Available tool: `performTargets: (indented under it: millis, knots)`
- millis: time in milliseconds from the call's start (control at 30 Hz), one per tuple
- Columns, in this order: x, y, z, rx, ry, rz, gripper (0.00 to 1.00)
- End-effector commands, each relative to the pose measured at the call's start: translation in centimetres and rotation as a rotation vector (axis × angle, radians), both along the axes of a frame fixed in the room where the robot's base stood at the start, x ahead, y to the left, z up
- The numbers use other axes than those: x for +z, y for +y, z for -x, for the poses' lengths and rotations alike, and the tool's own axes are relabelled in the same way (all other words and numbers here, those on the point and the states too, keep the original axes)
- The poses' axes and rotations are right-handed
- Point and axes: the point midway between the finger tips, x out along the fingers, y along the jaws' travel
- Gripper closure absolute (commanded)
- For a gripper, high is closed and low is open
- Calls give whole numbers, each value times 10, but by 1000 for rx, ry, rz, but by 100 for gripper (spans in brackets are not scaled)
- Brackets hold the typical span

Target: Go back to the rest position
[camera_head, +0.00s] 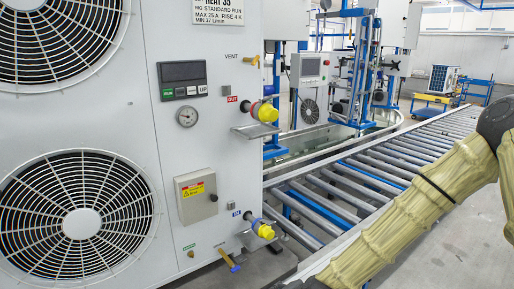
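The test station is a large pale cabinet (120,135) that fills the left of the head view. Two yellow-capped ports stick out of its right side: the upper one (264,112) by the red OUT label, and the lower one (263,231) by a blue label. My arm, in a tan ribbed sleeve, crosses the right side of the view in front of the roller conveyor, apart from the ports. My gripper is outside the picture, so its fingers and anything in them are hidden.
A roller conveyor (345,193) runs from the centre front to the back right. A small shelf (256,131) and a brass-coloured valve (228,259) jut from the cabinet. A yellow and blue cart (433,99) stands far back. Grey floor (455,250) is open at the right.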

Motion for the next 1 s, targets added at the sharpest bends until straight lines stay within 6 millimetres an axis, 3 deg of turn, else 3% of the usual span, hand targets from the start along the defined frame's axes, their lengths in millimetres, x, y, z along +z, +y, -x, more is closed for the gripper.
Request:
performTargets:
  millis: [33,200,500,600,733,833,1000]
  knots:
    - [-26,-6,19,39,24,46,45]
    - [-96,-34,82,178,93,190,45]
    - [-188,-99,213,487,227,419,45]
    - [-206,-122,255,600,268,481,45]
    - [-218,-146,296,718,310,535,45]
    - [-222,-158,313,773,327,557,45]
    - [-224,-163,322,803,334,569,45]
